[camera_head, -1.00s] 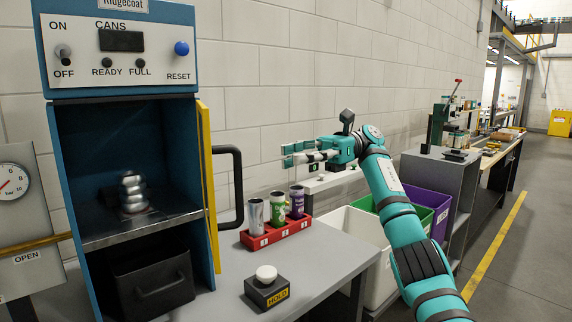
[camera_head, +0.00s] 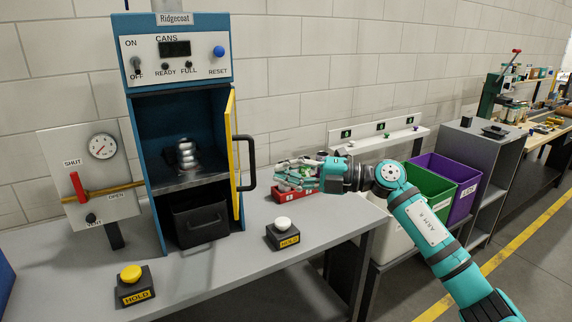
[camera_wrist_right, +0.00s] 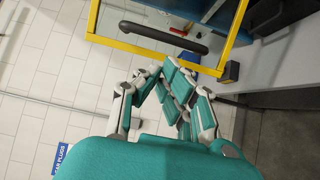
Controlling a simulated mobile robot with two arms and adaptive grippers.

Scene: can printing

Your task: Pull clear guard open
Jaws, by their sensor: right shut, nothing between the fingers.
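The clear guard has a yellow frame (camera_head: 232,150) and stands nearly edge-on at the right side of the blue machine's opening, leaving the chamber front uncovered. Its black handle (camera_head: 249,163) sticks out to the right. In the right wrist view, the yellow frame (camera_wrist_right: 138,50) and handle (camera_wrist_right: 160,37) lie beyond my fingers. My right gripper (camera_head: 280,172) is shut and empty, to the right of the handle in the head view and apart from it. It also shows in the right wrist view (camera_wrist_right: 163,76). My left gripper is not in view.
A gauge panel (camera_head: 90,175) with a red lever stands left. Bins (camera_head: 428,192) stand right.

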